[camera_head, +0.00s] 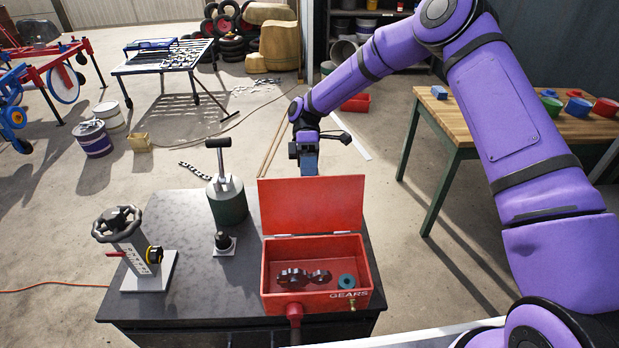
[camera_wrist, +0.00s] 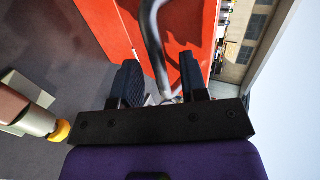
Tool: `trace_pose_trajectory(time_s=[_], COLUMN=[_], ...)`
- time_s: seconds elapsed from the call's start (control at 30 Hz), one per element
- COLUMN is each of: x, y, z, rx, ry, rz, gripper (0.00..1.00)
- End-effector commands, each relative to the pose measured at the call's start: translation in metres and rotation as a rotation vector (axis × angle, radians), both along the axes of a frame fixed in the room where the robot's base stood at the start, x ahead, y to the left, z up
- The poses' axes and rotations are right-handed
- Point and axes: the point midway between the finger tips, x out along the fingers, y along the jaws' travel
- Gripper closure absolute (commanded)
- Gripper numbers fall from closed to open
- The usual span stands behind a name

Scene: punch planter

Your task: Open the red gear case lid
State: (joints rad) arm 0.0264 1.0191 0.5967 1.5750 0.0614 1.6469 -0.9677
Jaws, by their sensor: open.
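The red gear case (camera_head: 316,295) sits at the right front of the dark workbench, marked GEARS. Its lid (camera_head: 312,205) stands upright at the back edge, so the case is open. Dark gears (camera_head: 293,277) and a teal ring (camera_head: 346,282) lie inside. My gripper (camera_head: 308,168) is behind the lid's top edge, with its fingertips hidden there. In the wrist view my gripper (camera_wrist: 159,65) is open, its fingers on either side of a curved grey handle (camera_wrist: 153,40) in front of a red surface (camera_wrist: 105,25). I cannot tell whether they touch the handle.
A green cylinder with a T-handle (camera_head: 229,200) stands left of the lid. A wooden table (camera_head: 480,115) stands at the right, behind my arm.

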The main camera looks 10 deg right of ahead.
Motion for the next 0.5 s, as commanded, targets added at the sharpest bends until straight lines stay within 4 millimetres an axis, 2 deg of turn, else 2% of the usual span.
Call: trace_pose_trajectory(time_s=[0.3,0.5], x=[0.053,0.077], y=[-0.001,-0.003], z=[0.024,0.035], rx=[0.001,0.0], ry=[-0.002,0.0], rz=[-0.002,0.0], gripper=[0.6,0.6])
